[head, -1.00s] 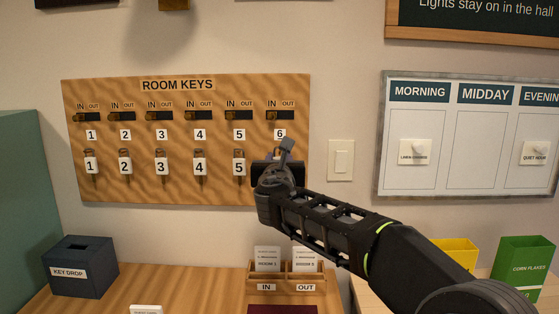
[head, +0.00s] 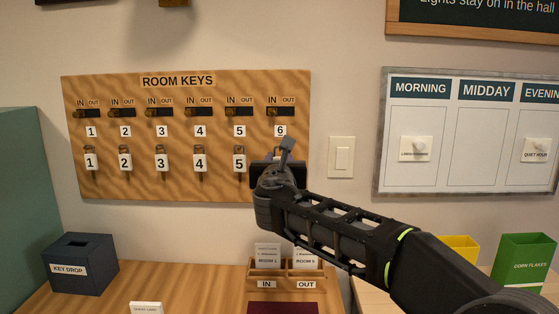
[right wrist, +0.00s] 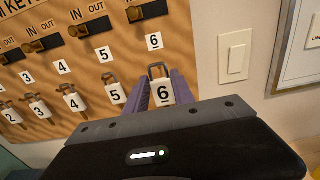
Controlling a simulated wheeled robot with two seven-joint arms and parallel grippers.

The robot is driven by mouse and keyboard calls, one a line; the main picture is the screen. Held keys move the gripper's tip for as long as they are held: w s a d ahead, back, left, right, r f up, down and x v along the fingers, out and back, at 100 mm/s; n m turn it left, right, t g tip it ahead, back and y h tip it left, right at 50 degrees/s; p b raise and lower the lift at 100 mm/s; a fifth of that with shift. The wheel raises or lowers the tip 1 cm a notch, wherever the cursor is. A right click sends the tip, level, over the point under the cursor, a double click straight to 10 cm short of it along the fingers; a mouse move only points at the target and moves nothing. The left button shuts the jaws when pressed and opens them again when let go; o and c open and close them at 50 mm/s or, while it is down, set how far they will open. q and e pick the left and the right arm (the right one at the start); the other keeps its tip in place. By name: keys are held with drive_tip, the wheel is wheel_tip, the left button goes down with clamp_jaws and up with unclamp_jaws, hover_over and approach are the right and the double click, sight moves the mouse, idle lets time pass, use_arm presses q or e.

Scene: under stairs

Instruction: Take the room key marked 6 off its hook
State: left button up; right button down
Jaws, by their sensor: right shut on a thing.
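The room key marked 6 has a white tag (right wrist: 162,94) under a dark metal loop, seen in the right wrist view. It is at the board's right end, below the number 6 label (head: 280,130). My right gripper (right wrist: 160,88) is shut on this key, with one purple finger on each side of the tag. In the head view my right gripper (head: 276,160) and its wrist hide the key. Whether the loop is still on its hook cannot be told. My left gripper is not in view.
The ROOM KEYS board (head: 140,192) holds keys 1 to 5 on hooks; key 5 (head: 239,160) hangs just left of my gripper. IN/OUT sliders sit above. A light switch (head: 341,157) is to the right. A card holder (head: 286,273) stands on the counter below.

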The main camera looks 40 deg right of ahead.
drive_tip(key=b+v, duration=0.1)
drive_tip(key=v, duration=0.4)
drive_tip(key=shift+s+a, duration=0.25)
drive_tip(key=shift+s, duration=0.05)
